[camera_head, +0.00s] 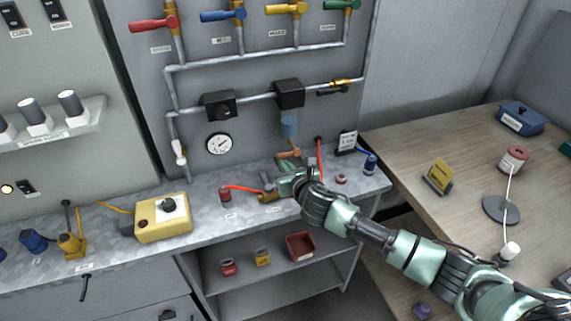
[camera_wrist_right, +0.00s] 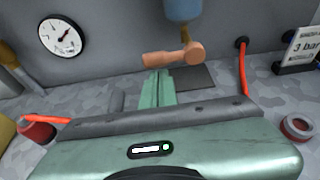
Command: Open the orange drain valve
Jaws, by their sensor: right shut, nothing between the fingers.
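The orange drain valve (camera_head: 289,154) is a small lever under a blue bowl (camera_head: 289,126) on the wall panel. In the right wrist view the valve (camera_wrist_right: 170,57) lies roughly sideways, its free end pointing left, below the blue bowl (camera_wrist_right: 184,9). My right gripper (camera_head: 287,170) is shut and empty, just below and in front of the lever. In the right wrist view its green fingers (camera_wrist_right: 158,82) are together, with their tips close under the lever's left part. I cannot tell whether they touch it. My left gripper is out of view.
A pressure gauge (camera_head: 219,144) is on the panel at left. A red hose (camera_head: 319,160) and a "3 bar" sign (camera_head: 347,141) stand to the right. A yellow box (camera_head: 162,218) sits on the counter at left. A wooden table (camera_head: 425,150) is at right.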

